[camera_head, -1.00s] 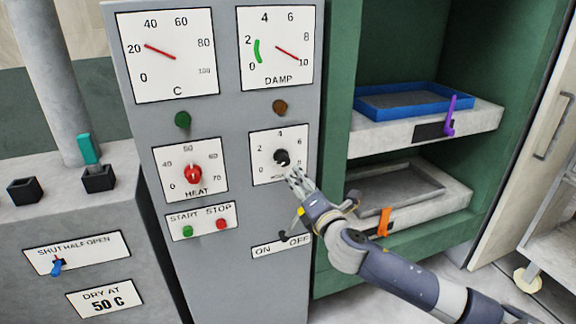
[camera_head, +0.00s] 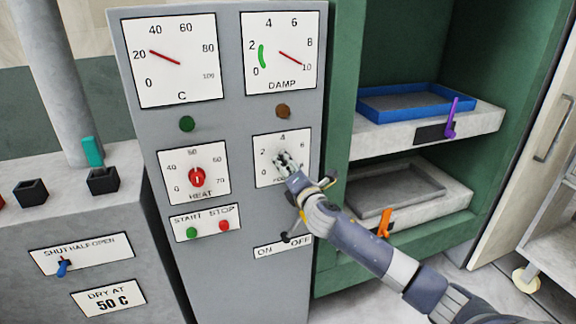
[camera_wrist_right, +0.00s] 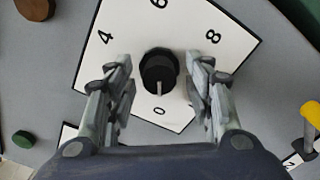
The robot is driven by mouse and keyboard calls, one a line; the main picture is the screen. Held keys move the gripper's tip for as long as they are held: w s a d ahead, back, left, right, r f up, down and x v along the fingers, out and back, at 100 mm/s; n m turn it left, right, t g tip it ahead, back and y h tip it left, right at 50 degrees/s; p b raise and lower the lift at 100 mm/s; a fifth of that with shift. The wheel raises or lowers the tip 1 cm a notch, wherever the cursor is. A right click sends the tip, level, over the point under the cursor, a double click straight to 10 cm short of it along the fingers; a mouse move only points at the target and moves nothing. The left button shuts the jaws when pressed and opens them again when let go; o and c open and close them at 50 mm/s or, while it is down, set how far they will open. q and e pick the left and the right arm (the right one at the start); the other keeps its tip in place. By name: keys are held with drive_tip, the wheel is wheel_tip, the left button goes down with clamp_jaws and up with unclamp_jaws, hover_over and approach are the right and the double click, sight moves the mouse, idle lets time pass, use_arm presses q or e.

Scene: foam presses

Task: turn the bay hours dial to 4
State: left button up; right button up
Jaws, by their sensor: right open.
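The bay hours dial is a black knob (camera_wrist_right: 159,72) on a white square plate (camera_wrist_right: 135,30) with numbers around it. In the right wrist view its white pointer line points down towards the 0, and 4, 6 and 8 are readable. My right gripper (camera_wrist_right: 158,90) is open, with one finger on each side of the knob and visible gaps to it. In the head view my right gripper (camera_head: 286,160) covers the knob in front of the plate (camera_head: 264,148). My left gripper is not in view.
The red heat knob (camera_head: 197,177) is left of the dial on the same grey panel (camera_head: 240,228). The ON/OFF switch (camera_head: 286,238) lies just below my right wrist. A green cabinet (camera_head: 341,145) with a blue tray (camera_head: 366,107) stands to the right.

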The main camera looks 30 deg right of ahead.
drive_tip(key=c, duration=1.1)
